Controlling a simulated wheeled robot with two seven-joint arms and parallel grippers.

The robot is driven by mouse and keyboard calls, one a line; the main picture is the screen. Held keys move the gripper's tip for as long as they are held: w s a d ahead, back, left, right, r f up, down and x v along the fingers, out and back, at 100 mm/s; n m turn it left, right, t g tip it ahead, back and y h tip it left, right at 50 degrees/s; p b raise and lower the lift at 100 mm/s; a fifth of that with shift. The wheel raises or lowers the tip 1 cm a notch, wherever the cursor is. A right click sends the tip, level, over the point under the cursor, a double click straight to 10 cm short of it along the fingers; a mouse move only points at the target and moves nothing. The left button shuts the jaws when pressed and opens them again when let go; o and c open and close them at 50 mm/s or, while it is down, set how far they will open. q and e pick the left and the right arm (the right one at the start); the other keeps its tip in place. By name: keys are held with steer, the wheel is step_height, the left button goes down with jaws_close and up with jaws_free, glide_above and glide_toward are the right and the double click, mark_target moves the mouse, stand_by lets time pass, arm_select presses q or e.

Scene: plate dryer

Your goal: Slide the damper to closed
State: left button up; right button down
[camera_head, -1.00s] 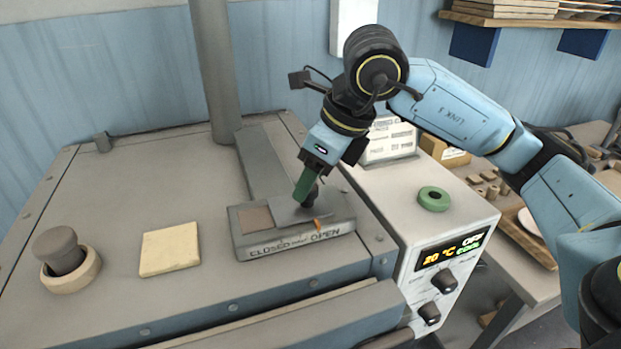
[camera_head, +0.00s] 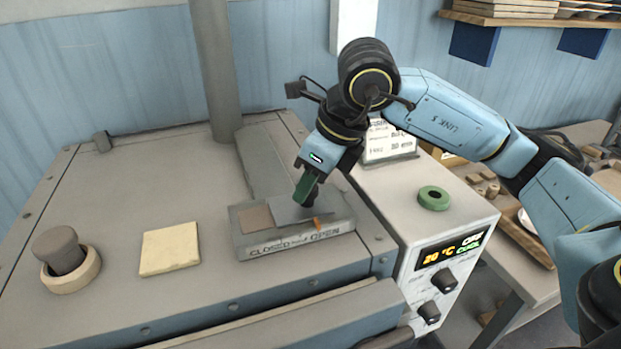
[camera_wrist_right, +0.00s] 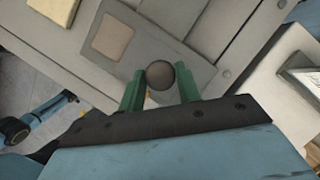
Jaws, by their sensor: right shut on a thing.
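The damper is a grey sliding plate (camera_head: 290,210) in a low housing (camera_head: 241,240) on the dryer top, with a dark round knob (camera_wrist_right: 160,75). The housing's front reads CLOSED at left and OPEN at right. An orange pointer (camera_head: 317,223) sits above the OPEN end. A brownish square patch (camera_head: 256,217) shows at the left, also in the right wrist view (camera_wrist_right: 111,35). My right gripper (camera_head: 306,195) is shut on the knob, one green finger on each side in the right wrist view (camera_wrist_right: 160,88). My left gripper is out of view.
A grey pipe (camera_head: 212,70) rises behind the housing. A yellowish pad (camera_head: 170,249) and a round plug in a ring (camera_head: 66,258) lie left. A control box (camera_head: 440,235) with a display, knobs and a green ring (camera_head: 433,198) stands right.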

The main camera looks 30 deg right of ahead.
mark_target(274, 213)
steer(key=a, duration=0.2)
steer(key=w+a, duration=0.1)
steer(key=a, duration=0.1)
steer(key=a+b, duration=0.1)
steer(key=a, duration=0.1)
steer(key=shift+w+a, duration=0.1)
steer(key=shift+w, duration=0.15)
steer(key=c, duration=1.3)
jaws_free()
steer(key=o, duration=0.3)
steer(key=shift+a, duration=0.15)
steer(key=shift+r, duration=0.1)
steer(key=v, duration=1.3)
